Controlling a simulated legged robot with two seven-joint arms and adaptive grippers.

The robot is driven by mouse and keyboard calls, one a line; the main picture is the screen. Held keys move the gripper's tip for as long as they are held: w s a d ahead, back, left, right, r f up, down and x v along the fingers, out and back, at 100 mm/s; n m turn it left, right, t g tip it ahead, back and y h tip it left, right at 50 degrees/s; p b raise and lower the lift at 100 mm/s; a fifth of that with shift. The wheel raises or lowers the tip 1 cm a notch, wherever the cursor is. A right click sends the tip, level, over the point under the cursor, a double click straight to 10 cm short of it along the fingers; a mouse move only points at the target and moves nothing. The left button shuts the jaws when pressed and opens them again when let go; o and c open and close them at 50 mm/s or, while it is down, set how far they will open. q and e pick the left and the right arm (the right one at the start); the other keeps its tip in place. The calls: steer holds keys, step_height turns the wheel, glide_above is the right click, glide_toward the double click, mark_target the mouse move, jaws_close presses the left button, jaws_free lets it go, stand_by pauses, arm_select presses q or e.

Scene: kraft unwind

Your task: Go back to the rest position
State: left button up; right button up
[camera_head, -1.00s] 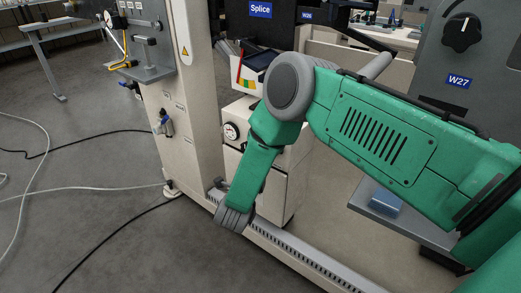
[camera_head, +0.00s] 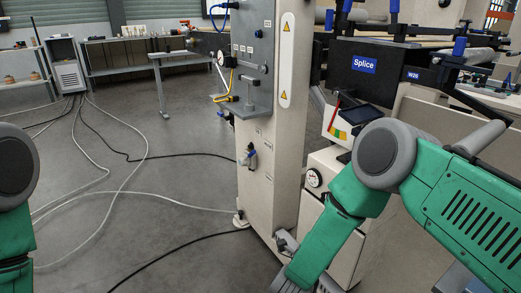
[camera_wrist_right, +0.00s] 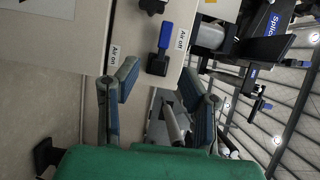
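My right arm (camera_head: 345,195) crosses the right side of the head view, bent down in front of the unwind machine. My left arm (camera_head: 15,200) shows only as a green and grey part at the left edge. Its gripper is out of view.
A tall cream machine column (camera_head: 268,120) stands close to my right arm, with a black "Splice" unit (camera_head: 365,68) behind. A grey shelf (camera_head: 243,110) juts from the column. Hoses and cables (camera_head: 120,180) lie on the otherwise open grey floor at left. A workbench (camera_head: 130,70) stands farther back.

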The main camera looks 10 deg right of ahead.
steer(key=s+a+f+n+g+y+p, duration=0.1)
steer(key=s+f+n+g+y+p, duration=0.15)
steer(key=s+n+y, duration=0.5)
steer(key=s+a+f+n+g+y+p, duration=0.1)
steer(key=s+f+n+y+p, duration=0.3)
steer(key=n, duration=0.6)
steer(key=s+d+r+n+g+p, duration=0.1)
steer(key=s+n+g, duration=0.3)
steer(key=s, duration=0.7)
steer(key=s+d+r+n+g+p, duration=0.2)
steer(key=s+n+g, duration=0.2)
steer(key=s, duration=0.8)
steer(key=shift+s+n+g+y+p, duration=0.15)
steer(key=shift+n+g+y+p, duration=0.25)
steer(key=shift+n, duration=0.45)
